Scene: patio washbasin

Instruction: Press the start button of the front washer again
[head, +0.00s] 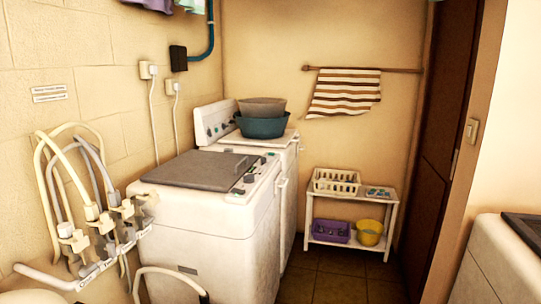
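The front washer (205,235) is a white machine with a closed grey lid (190,170), standing against the left wall. Its control panel (251,178) runs along the right side of its top, with dark knobs and small buttons. Which of them is the start button is too small to tell, and no lit indicator can be made out. A second white washer (292,165) stands behind it, with its own knob panel (215,121) at the back left. My gripper is not in view.
Hoses and taps (95,220) crowd the left foreground. Basins (262,126) sit on the rear washer. A white shelf (349,244) with baskets stands at the back. Another white appliance (490,265) edges in at right. The brown floor (335,285) between is clear.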

